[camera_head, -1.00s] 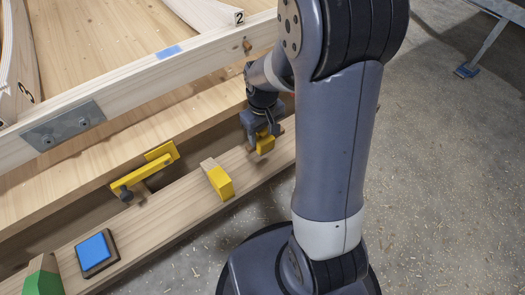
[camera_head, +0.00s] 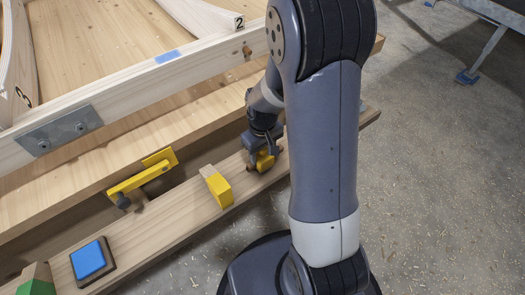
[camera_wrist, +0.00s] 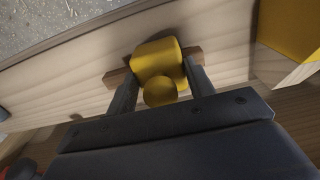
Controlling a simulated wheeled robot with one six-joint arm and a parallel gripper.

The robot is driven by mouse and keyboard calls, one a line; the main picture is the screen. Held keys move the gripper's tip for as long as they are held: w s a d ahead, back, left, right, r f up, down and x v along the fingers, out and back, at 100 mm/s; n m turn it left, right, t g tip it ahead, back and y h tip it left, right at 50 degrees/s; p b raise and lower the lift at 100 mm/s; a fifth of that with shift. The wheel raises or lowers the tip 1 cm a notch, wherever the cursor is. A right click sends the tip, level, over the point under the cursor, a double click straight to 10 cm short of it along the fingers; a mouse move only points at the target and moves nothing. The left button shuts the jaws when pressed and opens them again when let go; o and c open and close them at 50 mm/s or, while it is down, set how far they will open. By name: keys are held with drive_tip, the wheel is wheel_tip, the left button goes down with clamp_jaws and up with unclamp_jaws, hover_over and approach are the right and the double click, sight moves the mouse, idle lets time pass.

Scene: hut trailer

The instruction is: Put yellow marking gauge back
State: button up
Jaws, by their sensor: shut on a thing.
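The yellow marking gauge (camera_wrist: 160,62) has a yellow head with a round yellow knob and a wooden beam showing on both sides. In the wrist view it sits between the fingers of my gripper (camera_wrist: 162,90), which is shut on it. In the head view my gripper (camera_head: 262,150) points down over the right part of the front plank (camera_head: 180,214), and the gauge (camera_head: 264,161) shows under it. The gauge is at or just above the plank; I cannot tell whether it touches. My arm hides part of the plank's right end.
A wooden block with a yellow end (camera_head: 217,187) lies on the plank left of the gauge. Further left are a yellow tool with a dark knob (camera_head: 143,180), a blue-topped block (camera_head: 91,260) and a green-ended block (camera_head: 37,284). A long rail (camera_head: 130,95) runs behind.

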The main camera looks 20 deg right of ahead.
drive_tip(key=shift+f, duration=0.3)
drive_tip(key=o, duration=1.1)
drive_tip(key=shift+r, duration=0.1)
drive_tip(key=r+p, duration=0.1)
drive_tip(key=r, duration=0.4)
drive_tip(key=r+p, duration=0.2)
drive_tip(key=r, duration=0.4)
drive_tip(key=shift+s+a, duration=0.1)
drive_tip(key=shift+a, duration=0.1)
drive_tip(key=shift+f, duration=0.2)
